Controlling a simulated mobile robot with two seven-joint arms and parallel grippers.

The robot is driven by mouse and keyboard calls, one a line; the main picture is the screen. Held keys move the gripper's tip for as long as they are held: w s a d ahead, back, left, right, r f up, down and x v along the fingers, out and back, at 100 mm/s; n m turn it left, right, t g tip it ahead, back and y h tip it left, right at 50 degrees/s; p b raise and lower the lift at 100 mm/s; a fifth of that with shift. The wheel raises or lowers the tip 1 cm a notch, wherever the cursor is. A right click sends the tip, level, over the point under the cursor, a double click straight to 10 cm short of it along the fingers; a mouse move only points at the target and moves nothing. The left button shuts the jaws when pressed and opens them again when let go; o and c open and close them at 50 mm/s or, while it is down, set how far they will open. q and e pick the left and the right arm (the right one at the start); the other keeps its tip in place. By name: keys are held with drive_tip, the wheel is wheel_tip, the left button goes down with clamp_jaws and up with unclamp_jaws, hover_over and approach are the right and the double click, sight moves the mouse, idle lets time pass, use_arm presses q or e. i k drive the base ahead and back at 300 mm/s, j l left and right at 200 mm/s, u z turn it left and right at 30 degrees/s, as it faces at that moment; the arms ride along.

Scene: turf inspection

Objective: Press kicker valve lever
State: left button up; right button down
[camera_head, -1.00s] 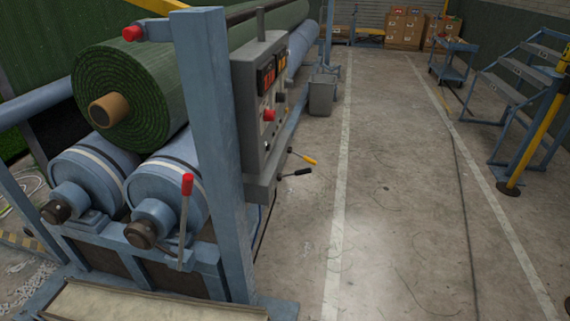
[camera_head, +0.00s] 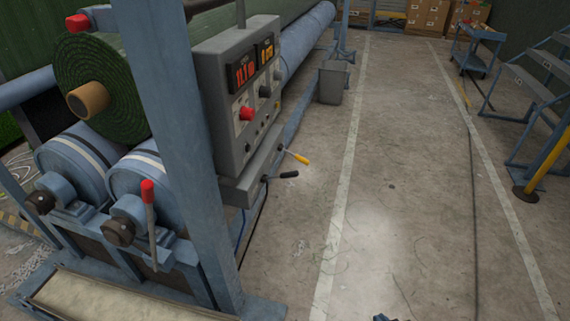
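Two short levers stick out to the right from the block under the grey control panel (camera_head: 232,110). One has a yellow handle (camera_head: 299,158) and the one below it has a black handle (camera_head: 289,175). A third lever with a red grip (camera_head: 148,192) stands upright by the front roller ends. No readable label shows which is the kicker valve lever. Neither of my grippers can be made out. A small dark blue piece shows at the bottom edge, too cut off to identify.
A green turf roll (camera_head: 105,85) rests on blue rollers (camera_head: 80,165) behind a blue post (camera_head: 175,150). A grey bin (camera_head: 332,84) stands beyond the panel. A blue cart (camera_head: 476,48), steps (camera_head: 545,95) and a yellow post (camera_head: 548,160) are at right. The floor between is clear.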

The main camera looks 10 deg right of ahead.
sight(296, 156)
drive_tip(key=i+l+u, duration=0.1)
drive_tip(key=l+u, duration=0.15)
drive_tip(key=l, duration=0.15)
drive_tip(key=i+l+u, duration=0.2)
drive_tip(key=l, duration=0.2)
drive_tip(key=l+u, duration=0.35)
drive_tip(key=l, duration=0.8)
drive_tip(key=k, duration=0.05)
